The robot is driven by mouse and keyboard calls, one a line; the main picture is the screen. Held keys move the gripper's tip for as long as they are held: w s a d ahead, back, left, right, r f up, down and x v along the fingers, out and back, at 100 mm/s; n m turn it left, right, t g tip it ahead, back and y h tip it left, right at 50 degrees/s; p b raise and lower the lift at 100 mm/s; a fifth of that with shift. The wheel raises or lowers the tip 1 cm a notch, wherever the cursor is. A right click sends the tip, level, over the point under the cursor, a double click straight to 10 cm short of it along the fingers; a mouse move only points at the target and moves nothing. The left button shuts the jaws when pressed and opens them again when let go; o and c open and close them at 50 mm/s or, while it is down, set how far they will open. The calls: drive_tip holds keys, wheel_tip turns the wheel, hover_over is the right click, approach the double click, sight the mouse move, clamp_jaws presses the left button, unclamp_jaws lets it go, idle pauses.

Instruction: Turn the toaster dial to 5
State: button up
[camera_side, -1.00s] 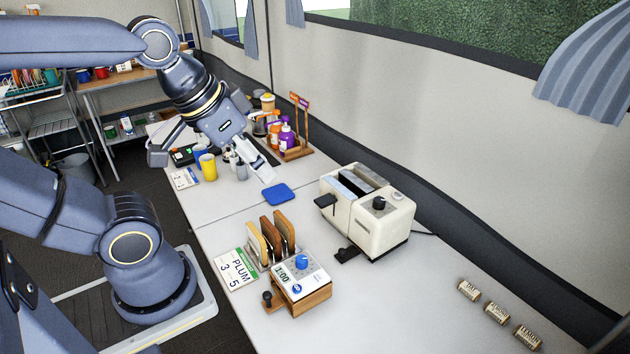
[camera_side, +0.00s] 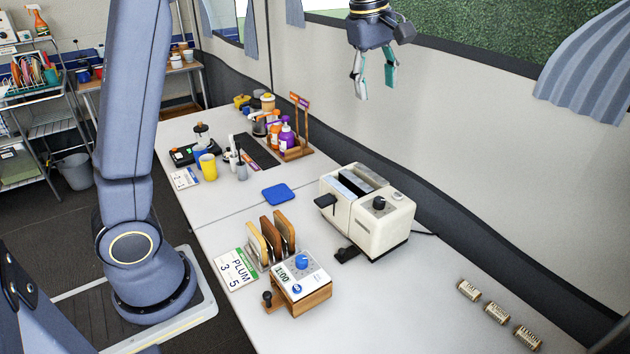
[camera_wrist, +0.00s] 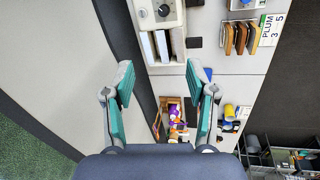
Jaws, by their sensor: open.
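The cream toaster (camera_side: 368,212) stands on the white table, two slots on top and a black lever at its left end. Its black dial (camera_side: 379,203) is on the end facing the side camera; the setting is too small to read. In the wrist view the toaster (camera_wrist: 152,48) is at the top, with the dial (camera_wrist: 163,11) near the upper edge. My gripper (camera_side: 377,92) is open and empty, high above the table and up behind the toaster, fingers pointing down. The wrist view shows its teal fingers (camera_wrist: 160,80) spread apart, touching nothing.
Small labelled cylinders (camera_side: 497,312) lie at right. Bottles (camera_side: 287,138) stand at the back. The tent wall rises behind the toaster.

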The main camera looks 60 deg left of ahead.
drive_tip(key=g, duration=0.2)
hover_over(380, 200)
wheel_tip(380, 200, down, 11)
drive_tip(key=shift+n+g, duration=0.3)
wheel_tip(380, 200, down, 20)
drive_tip(key=shift+a+f, duration=0.1)
clamp_jaws()
